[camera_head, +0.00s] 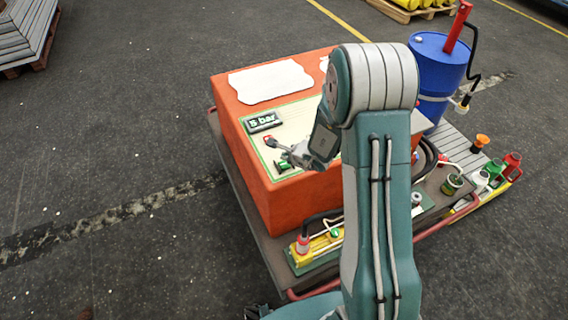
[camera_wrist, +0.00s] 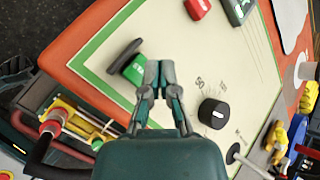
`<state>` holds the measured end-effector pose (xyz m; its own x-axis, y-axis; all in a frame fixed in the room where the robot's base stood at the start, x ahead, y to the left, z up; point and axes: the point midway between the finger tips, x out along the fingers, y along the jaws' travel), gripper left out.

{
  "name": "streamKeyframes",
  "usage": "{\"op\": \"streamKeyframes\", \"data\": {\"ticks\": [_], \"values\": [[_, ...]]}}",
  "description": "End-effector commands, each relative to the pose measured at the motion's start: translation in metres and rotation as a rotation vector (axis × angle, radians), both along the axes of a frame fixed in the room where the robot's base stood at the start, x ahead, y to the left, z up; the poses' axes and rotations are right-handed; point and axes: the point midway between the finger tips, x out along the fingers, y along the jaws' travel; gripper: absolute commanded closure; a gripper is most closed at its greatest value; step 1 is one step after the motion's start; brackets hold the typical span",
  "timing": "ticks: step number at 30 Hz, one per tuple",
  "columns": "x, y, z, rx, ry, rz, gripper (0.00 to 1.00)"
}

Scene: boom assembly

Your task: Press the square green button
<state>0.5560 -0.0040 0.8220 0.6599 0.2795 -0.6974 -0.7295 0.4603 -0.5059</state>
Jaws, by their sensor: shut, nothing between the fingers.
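The square green button (camera_head: 281,166) sits on the cream, green-bordered control panel (camera_head: 300,116) on top of an orange box. In the wrist view the green button (camera_wrist: 134,71) has a dark edge piece and lies just left of my fingertips. My gripper (camera_wrist: 159,74) is shut and empty, its fingers together and pointing at the panel. In the head view my gripper (camera_head: 274,144) is over the panel's left part, close to the green button. I cannot tell whether the fingertips touch the button or the panel.
A red button (camera_wrist: 198,8) and a "5 bar" display (camera_head: 263,121) are on the same panel. A black round knob (camera_wrist: 213,113) stands right of my fingers in the wrist view. A blue barrel (camera_head: 438,68) and yellow hydraulic parts (camera_head: 318,247) surround the orange box (camera_head: 305,205).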

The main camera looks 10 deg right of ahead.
Motion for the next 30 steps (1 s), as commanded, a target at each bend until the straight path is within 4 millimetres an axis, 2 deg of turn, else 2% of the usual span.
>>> {"op": "streamKeyframes", "data": {"ticks": [14,30], "values": [[0.0,0.0,0.04,-0.001,-0.002,0.0,1.0],[0.0,0.0,0.041,-0.001,0.0,-0.001,1.0]]}}
